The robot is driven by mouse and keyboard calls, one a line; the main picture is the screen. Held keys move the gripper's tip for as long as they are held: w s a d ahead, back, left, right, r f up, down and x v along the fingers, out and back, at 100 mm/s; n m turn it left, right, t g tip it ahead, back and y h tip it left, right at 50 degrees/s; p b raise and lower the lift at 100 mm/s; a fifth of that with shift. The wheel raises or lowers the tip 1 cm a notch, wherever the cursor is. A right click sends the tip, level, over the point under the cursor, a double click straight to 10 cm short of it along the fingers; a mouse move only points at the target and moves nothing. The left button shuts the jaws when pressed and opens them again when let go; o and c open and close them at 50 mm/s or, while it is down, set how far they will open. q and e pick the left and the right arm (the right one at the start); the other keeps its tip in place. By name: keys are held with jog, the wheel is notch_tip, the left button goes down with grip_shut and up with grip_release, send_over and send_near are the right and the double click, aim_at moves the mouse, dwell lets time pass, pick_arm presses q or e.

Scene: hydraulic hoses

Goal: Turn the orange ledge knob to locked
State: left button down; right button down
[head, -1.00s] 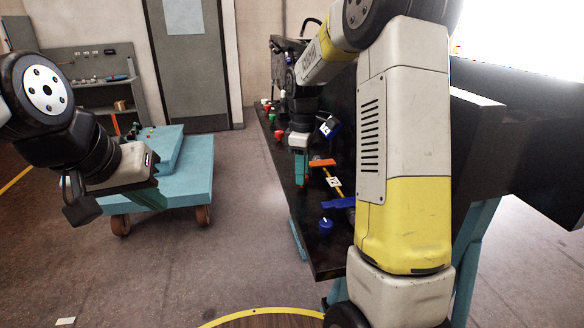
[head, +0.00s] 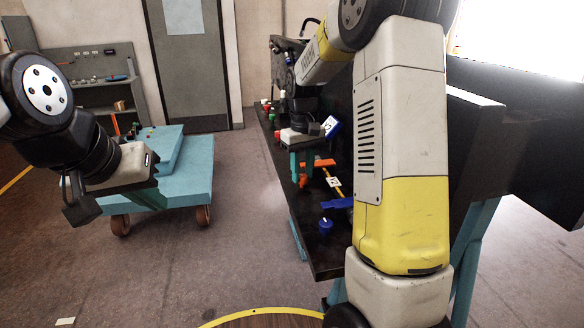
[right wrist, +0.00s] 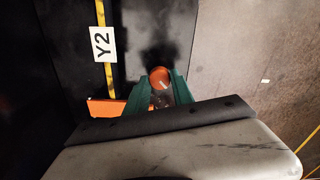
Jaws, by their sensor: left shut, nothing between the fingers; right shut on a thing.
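The orange ledge knob (head: 304,181) stands on the dark ledge, low between the fingers of my right gripper (head: 301,176). In the right wrist view the knob's round orange end (right wrist: 160,77) shows between the green fingers (right wrist: 161,92), which are shut on it. Part of the knob is hidden by the fingers, and I cannot read a locked mark. My left gripper (head: 148,196) is shut and empty, in the air in front of the blue cart, far from the ledge.
An orange handle (head: 325,163) lies just beside the knob, with a yellow strip and a Y2 label (right wrist: 102,44) close by. A blue handle (head: 337,203) and blue knob (head: 325,224) are nearer on the ledge (head: 322,258). Red and green knobs (head: 277,136) stand farther back. The blue cart (head: 190,185) is left.

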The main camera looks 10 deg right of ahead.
aim_at(303, 175)
jog(key=m, duration=0.4)
jog(key=shift+m, duration=0.3)
jog(key=shift+d+m, duration=0.1)
jog(key=shift+m, duration=1.8)
jog(key=shift+r, duration=0.1)
jog(key=c, duration=1.1)
grip_release()
notch_tip(303, 175, up, 7)
jog(key=shift+f, duration=0.15)
jog(key=shift+r, duration=0.5)
